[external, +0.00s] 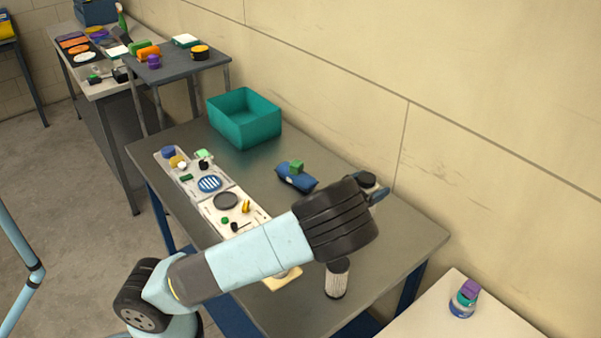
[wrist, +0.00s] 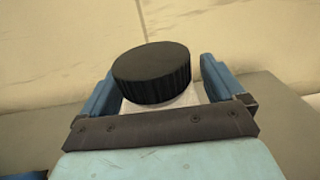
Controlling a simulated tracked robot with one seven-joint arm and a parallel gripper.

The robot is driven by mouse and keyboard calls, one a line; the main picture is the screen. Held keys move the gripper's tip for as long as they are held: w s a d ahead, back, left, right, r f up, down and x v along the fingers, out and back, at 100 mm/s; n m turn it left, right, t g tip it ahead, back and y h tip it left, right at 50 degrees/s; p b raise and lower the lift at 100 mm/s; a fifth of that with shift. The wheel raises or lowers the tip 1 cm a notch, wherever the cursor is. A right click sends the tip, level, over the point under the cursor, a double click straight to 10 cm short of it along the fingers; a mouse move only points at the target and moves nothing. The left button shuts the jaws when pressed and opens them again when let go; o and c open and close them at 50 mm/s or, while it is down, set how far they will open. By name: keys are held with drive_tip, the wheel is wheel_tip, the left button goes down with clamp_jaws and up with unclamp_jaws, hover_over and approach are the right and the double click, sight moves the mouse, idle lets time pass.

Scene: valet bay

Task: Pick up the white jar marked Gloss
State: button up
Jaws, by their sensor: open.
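A white jar with a ribbed black lid (wrist: 152,75) stands between the two blue fingers of my gripper (wrist: 158,84) in the wrist view. The fingers are open, one on each side, with a small gap seen at least on the left. Only a strip of the white body shows below the lid; any label is hidden. In the external view its black lid (external: 367,179) shows just behind my gripper (external: 376,192), near the wall side of the grey table. Another pale, ribbed container with a dark top (external: 337,280) stands nearer the front; I cannot read a mark on it.
A teal bin (external: 245,118) stands at the table's back left. A blue pouch with a green block (external: 296,178) lies mid-table. Trays of small items (external: 236,214) line the left edge. The wall is close behind my gripper. A white table (external: 480,318) stands at right.

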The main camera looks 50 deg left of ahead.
drive_tip(key=shift+c, duration=0.4)
drive_tip(key=c, duration=1.4)
